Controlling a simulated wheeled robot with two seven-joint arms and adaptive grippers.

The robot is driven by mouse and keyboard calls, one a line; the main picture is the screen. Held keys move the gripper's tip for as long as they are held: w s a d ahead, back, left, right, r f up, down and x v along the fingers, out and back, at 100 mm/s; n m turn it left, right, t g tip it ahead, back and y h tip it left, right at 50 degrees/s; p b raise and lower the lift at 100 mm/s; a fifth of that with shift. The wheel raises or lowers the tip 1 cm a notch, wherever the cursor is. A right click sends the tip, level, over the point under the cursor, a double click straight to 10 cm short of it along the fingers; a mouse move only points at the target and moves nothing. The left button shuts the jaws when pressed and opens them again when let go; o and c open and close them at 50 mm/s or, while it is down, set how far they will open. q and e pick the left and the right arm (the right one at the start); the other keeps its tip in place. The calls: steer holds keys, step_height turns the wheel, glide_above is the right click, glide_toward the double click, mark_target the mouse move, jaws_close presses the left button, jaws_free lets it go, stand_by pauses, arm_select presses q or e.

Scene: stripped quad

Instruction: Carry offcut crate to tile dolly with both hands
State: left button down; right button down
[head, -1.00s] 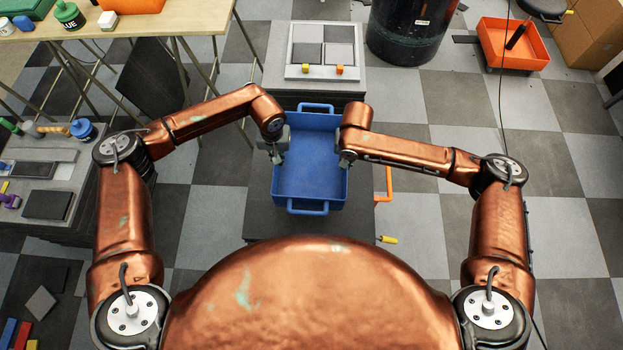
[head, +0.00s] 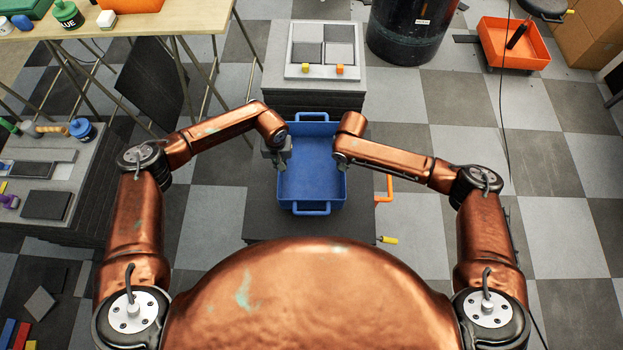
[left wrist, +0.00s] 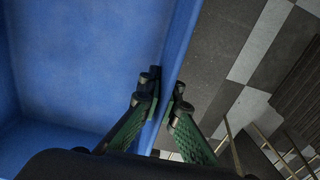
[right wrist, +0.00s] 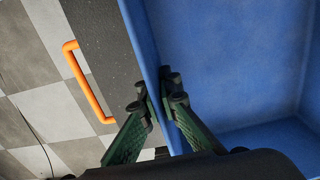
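The offcut crate is a blue, empty, open-topped box (head: 311,177) with a handle at its near and far ends. It is level over a dark low platform (head: 262,215) with an orange handle (head: 385,190), which looks like the tile dolly. I cannot tell whether the crate touches it. My left gripper (head: 279,160) is shut on the crate's left wall; its fingers straddle the wall in the left wrist view (left wrist: 165,85). My right gripper (head: 341,163) is shut on the right wall, likewise in the right wrist view (right wrist: 156,87).
A grey stack with a tile board (head: 323,48) stands just beyond the crate. A black drum (head: 405,30) and an orange tray (head: 513,55) stand farther back. A table (head: 190,22) and a tile stack (head: 80,190) are at left. Checkered floor at right is mostly clear.

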stand_by(0.4)
